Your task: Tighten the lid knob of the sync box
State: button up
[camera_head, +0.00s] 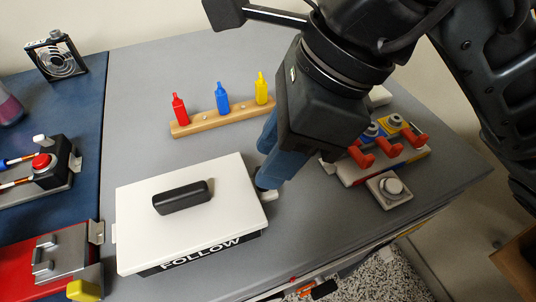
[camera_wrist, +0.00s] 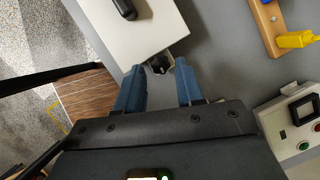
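A white box (camera_head: 135,222) with a black bar handle (camera_head: 181,197) on its lid and "FOLLOW" on its front stands on the grey table; it fits the sync box, though no such name is readable. In the wrist view the box (camera_wrist: 135,42) is at the top. A small dark knob (camera_wrist: 159,63) on a pale bracket sits at its edge. My gripper (camera_wrist: 160,68) is open, its blue fingers on either side of the knob; contact is not clear. In the head view my gripper (camera_head: 264,172) is beside the box's right side and mostly hides the knob.
A wooden rack (camera_head: 224,118) with red, blue and yellow bottle-shaped pegs stands behind. A panel with red levers (camera_head: 388,150) is to the right, with a grey round knob (camera_head: 392,186) in front. A red box (camera_head: 62,262) is left. Bare table lies in front of the rack.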

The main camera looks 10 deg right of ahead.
jog(key=v, duration=0.5)
jog(key=shift+d+r, duration=0.1)
jog(key=shift+r, duration=0.15)
